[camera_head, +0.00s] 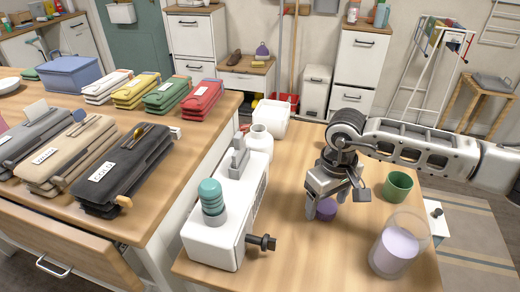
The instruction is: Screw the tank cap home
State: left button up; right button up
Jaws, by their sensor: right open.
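A white tank-like appliance (215,235) stands on the wooden table. It has a teal ribbed cap-like part (211,196) on a grey collar, a grey upright part on top, and a black knob or spout at its lower right. My right gripper (327,203) comes in from the right and points down, to the right of the appliance. My left gripper is out of view.
A green cup (398,186) and a clear vessel with pale purple contents (395,249) stand right of my gripper. A white bottle (260,143) and a white container (271,119) stand behind the appliance. Several pouches lie on the left counter. Bare tabletop lies in front of my gripper.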

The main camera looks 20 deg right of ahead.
jog(key=c, duration=1)
jog(key=shift+o, duration=0.2)
jog(key=shift+r+p, duration=1)
jog(key=shift+r, duration=1.05)
